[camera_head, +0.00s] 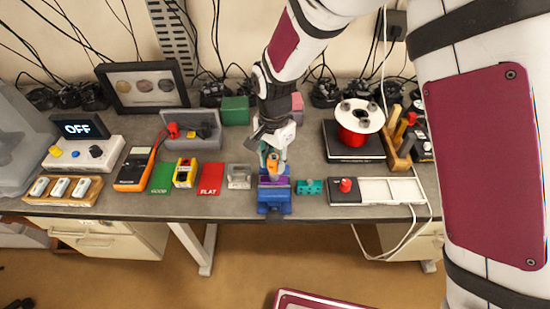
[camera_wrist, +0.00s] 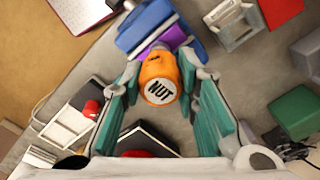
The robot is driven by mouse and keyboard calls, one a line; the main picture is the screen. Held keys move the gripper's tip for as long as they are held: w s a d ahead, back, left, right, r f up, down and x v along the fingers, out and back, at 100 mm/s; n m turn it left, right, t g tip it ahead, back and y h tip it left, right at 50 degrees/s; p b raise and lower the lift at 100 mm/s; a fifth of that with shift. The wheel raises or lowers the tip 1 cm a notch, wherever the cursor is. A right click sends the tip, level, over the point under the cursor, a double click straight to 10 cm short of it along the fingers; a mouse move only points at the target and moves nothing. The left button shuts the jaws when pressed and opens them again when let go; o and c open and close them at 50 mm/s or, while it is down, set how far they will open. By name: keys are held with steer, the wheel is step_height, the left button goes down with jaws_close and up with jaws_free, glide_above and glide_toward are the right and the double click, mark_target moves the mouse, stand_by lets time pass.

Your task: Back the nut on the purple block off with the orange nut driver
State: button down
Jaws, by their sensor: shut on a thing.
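My gripper (camera_head: 273,153) is shut on the orange nut driver (camera_head: 273,163), close above the blue vise at the table's front edge. In the wrist view the driver (camera_wrist: 160,80) shows its round white end marked NUT, between my two teal-sided fingers (camera_wrist: 160,78). The purple block (camera_head: 266,181) sits in the blue vise (camera_head: 274,203). The block also shows in the wrist view (camera_wrist: 173,38), just beyond the driver, with the vise (camera_wrist: 146,22) around it. The nut and the driver's lower tip are hidden, so I cannot tell whether they touch.
A grey fixture (camera_head: 239,177) stands left of the vise, and a teal block (camera_head: 310,187) stands close on its right. Further right is a white panel with a red knob (camera_head: 346,185). Green (camera_head: 163,178) and red (camera_head: 210,179) mats lie to the left.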

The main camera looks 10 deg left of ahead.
steer(key=n+b, duration=0.1)
steer(key=n, duration=0.5)
steer(key=c, duration=0.6)
jaws_free()
steer(key=shift+o, duration=0.2)
steer(key=m+p, duration=0.2)
steer(key=m, duration=0.1)
steer(key=shift+s+r, duration=0.15)
steer(key=shift+s, duration=0.1)
steer(key=m, duration=0.5)
steer(key=shift+w, duration=0.25)
steer(key=m, duration=0.4)
steer(key=shift+m, duration=0.4)
